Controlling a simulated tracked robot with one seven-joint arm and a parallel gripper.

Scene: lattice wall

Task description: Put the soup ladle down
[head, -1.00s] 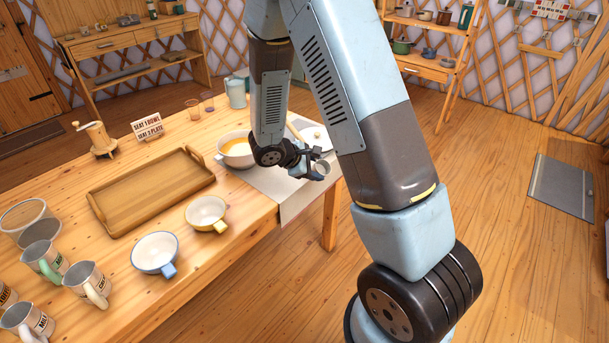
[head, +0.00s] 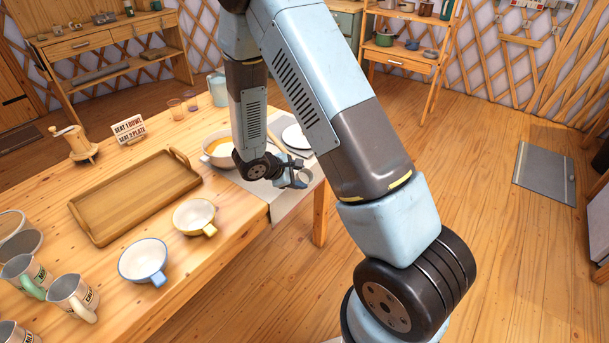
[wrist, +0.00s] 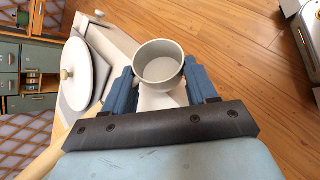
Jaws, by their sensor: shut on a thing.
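My gripper (head: 292,178) is over the right end of the table, by the edge of the grey cloth. In the wrist view its blue fingers (wrist: 168,85) are closed around a pale, round, cup-like piece, which I take to be the soup ladle (wrist: 159,60). Its opening faces the wrist camera and it looks empty. Its small round end also shows at the gripper in the head view (head: 304,177). I cannot make out a long handle. The wrist view shows wooden floor behind the ladle.
A white bowl of orange soup (head: 219,158) stands left of my gripper. A white lid (wrist: 84,76) with a wooden knob lies on the cloth (head: 262,191). A wooden tray (head: 135,196), a yellow cup (head: 194,216) and a blue-rimmed cup (head: 143,261) stand further left.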

